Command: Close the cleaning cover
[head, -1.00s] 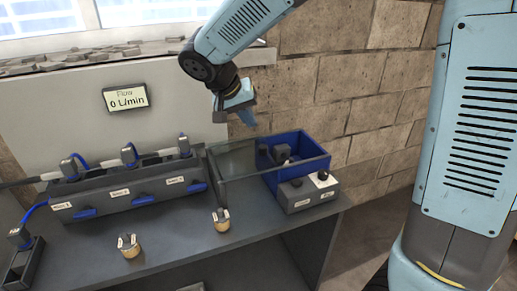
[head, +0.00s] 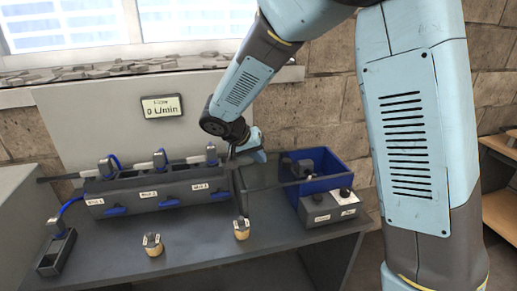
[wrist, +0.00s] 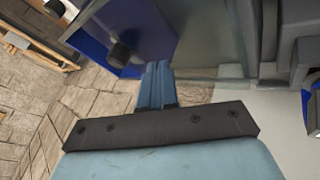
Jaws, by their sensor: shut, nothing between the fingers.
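The cleaning cover appears to be a clear, dark-edged panel (head: 266,174) between the valve block and the blue bin in the head view. In the wrist view, a see-through grey panel (wrist: 212,42) lies just beyond the fingers. My gripper (head: 258,150) is at the panel's back left in the head view. Its blue fingers (wrist: 157,78) are together and empty. I cannot tell whether they touch the panel. The panel's hinge side is unclear.
A blue bin (head: 330,166) with dark knobs stands right of the panel, behind a grey switch box (head: 330,206). The valve block (head: 155,195) with blue handles is on the left. Two brass-coloured pieces (head: 153,246) stand on the bench front. The flow display (head: 162,106) reads 0 L/min.

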